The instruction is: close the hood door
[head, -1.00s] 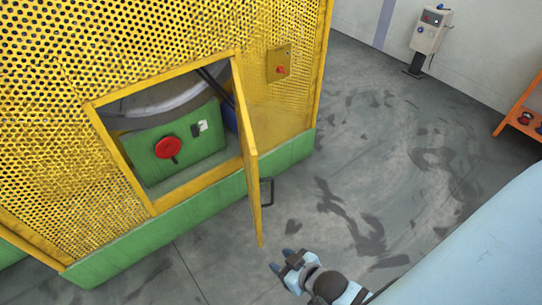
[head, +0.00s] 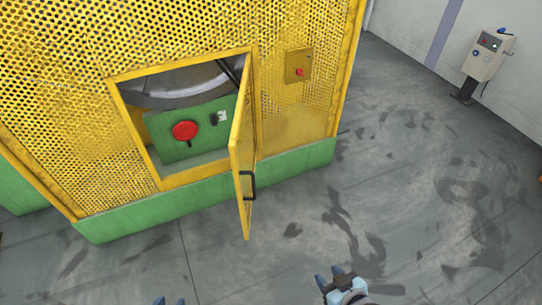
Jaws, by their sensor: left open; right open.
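The hood door (head: 242,150) is a yellow framed panel, hinged at the right side of the opening in the yellow perforated hood (head: 60,80). It stands open, swung out toward me. A black handle (head: 249,185) sits on its right-hand face. My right gripper (head: 330,276) is open and empty, below and to the right of the door, apart from it. My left gripper (head: 169,301) shows only its blue fingertips at the bottom edge, left of the door. It is open and clear of the door.
Inside the opening are a green panel with a red knob (head: 185,131) and a grey curved part. A small yellow box with a red button (head: 298,67) is on the hood. A control post (head: 486,58) stands at the back right. The grey floor right of the hood is free.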

